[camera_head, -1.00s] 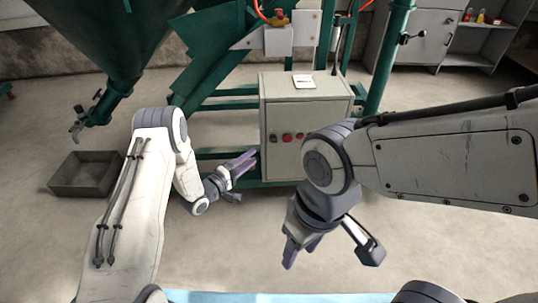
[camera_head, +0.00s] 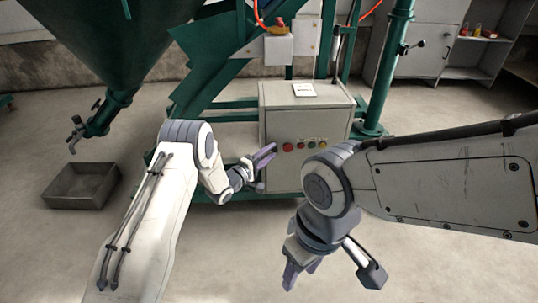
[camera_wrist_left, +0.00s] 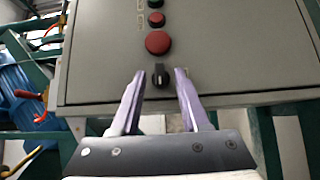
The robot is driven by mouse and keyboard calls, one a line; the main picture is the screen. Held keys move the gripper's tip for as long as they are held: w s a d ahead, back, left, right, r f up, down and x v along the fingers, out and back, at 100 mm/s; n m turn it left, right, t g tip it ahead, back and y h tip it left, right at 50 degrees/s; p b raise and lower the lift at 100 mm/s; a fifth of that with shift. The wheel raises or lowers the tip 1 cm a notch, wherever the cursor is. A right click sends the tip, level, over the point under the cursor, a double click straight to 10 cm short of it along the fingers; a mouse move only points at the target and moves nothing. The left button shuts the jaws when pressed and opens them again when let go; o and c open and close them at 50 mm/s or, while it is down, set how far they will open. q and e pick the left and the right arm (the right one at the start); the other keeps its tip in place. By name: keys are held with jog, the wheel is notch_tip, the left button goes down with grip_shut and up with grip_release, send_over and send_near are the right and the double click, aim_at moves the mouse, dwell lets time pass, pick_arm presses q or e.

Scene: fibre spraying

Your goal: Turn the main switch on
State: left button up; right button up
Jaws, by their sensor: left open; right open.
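The grey control box (camera_head: 345,122) stands ahead of me with a row of buttons on its front. A black rotary switch (camera_wrist_left: 160,79) with a light mark sits on its panel, beside a large red button (camera_wrist_left: 158,42). My left gripper (camera_head: 268,153) is open at the panel's left part. In the left wrist view its two purple fingers point at the panel, with the switch between their tips; I cannot tell whether they touch it. In the head view the switch is hidden by the gripper. My right gripper (camera_head: 302,274) hangs open and empty, low in front of the box.
Green machine legs and beams surround the box. A green hopper (camera_head: 110,35) with a valve hangs at the upper left above a grey bin (camera_head: 81,186). The floor at lower left is clear.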

pick_arm(q)
grip_shut()
jog(key=m+g+y+p, duration=0.1)
jog(key=p, duration=0.2)
jog(key=r+m+y+p, duration=0.1)
jog(key=p, duration=0.2)
jog(key=m+g+y+p, duration=0.1)
jog(key=p, duration=0.2)
jog(key=shift+d+r+m+g+y, duration=0.2)
jog(key=shift+r+m+g+y, duration=0.1)
jog(key=shift+m+y, duration=0.1)
jog(key=shift+d+m+g+y+p, duration=0.15)
jog(key=shift+m+g+y+p, duration=0.45)
jog(key=shift+y+p, duration=0.45)
jog(key=shift+d+m+y+p, duration=0.2)
jog(key=shift+m+y+p, duration=0.55)
jog(key=shift+y, duration=0.4)
jog(key=shift+d+r+m+g+y+p, duration=0.1)
jog(key=shift+m+g+y+p, duration=0.25)
jog(key=shift+y, duration=0.15)
jog(key=shift+d+r+m+y+p, duration=0.1)
jog(key=shift+m+y+p, duration=0.3)
jog(key=shift+y+p, duration=0.5)
jog(key=shift+d+m+y+p, duration=0.15)
jog(key=shift+m+y+p, duration=0.5)
jog(key=shift+p, duration=1.15)
